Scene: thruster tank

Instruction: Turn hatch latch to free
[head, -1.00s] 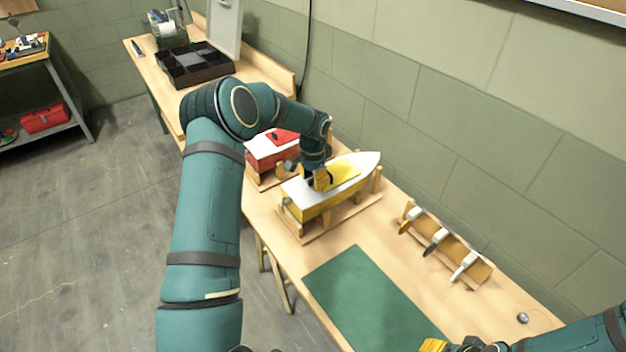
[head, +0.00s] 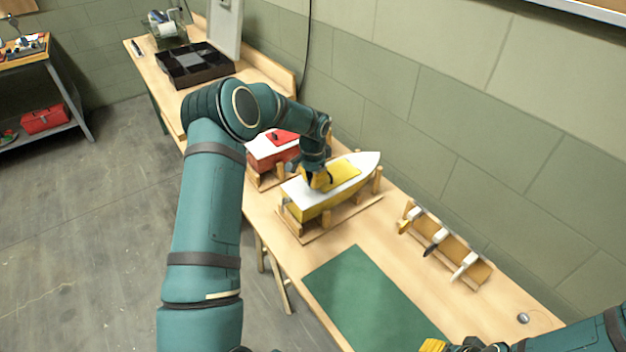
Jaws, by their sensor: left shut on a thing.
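A yellow boat hull with a white deck (head: 357,160) sits on a wooden cradle (head: 333,220) on the workbench. A yellow hatch (head: 343,173) lies on its deck. My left gripper (head: 320,182) reaches down onto the near end of the hatch. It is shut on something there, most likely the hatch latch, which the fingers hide. How far the latch is turned cannot be seen. My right gripper (head: 440,346) shows only partly at the bottom edge, over the bench, and its fingers are cut off.
A red boat (head: 266,150) stands on its own cradle just behind, close to my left arm. A wooden rack (head: 445,245) with several propellers is to the right. A black divided tray (head: 195,66) is at the far end.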

